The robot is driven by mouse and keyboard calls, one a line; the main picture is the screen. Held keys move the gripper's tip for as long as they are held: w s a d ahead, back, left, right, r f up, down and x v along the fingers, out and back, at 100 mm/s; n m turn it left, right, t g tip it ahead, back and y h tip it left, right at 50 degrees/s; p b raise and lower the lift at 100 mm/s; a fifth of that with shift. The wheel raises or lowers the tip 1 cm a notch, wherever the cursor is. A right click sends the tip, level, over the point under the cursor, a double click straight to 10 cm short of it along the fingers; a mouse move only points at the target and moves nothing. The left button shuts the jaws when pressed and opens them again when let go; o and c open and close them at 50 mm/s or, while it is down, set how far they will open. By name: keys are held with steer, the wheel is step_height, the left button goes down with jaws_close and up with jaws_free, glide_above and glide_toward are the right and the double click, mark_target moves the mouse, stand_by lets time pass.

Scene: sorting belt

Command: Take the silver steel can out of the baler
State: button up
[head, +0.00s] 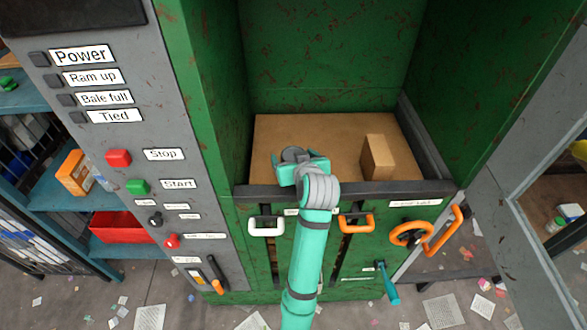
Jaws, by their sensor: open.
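The green baler (345,60) stands open in front of me, with a flat brown cardboard floor (330,128) in its chamber. The silver steel can (293,154) appears as a small grey round top near the front of that floor, left of centre. My gripper (300,164) reaches over the front sill and is right at the can. Its teal jaws are open. My gripper and wrist hide most of the can, and I cannot tell whether the jaws touch it.
A brown cardboard box (377,157) stands right of my gripper on the chamber floor. The dark front sill (375,188) runs below my arm. A grey control panel (120,150) is at the left, and the open grey door (535,170) is at the right. The chamber's back is clear.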

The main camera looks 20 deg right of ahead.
steer(key=c, duration=1.4)
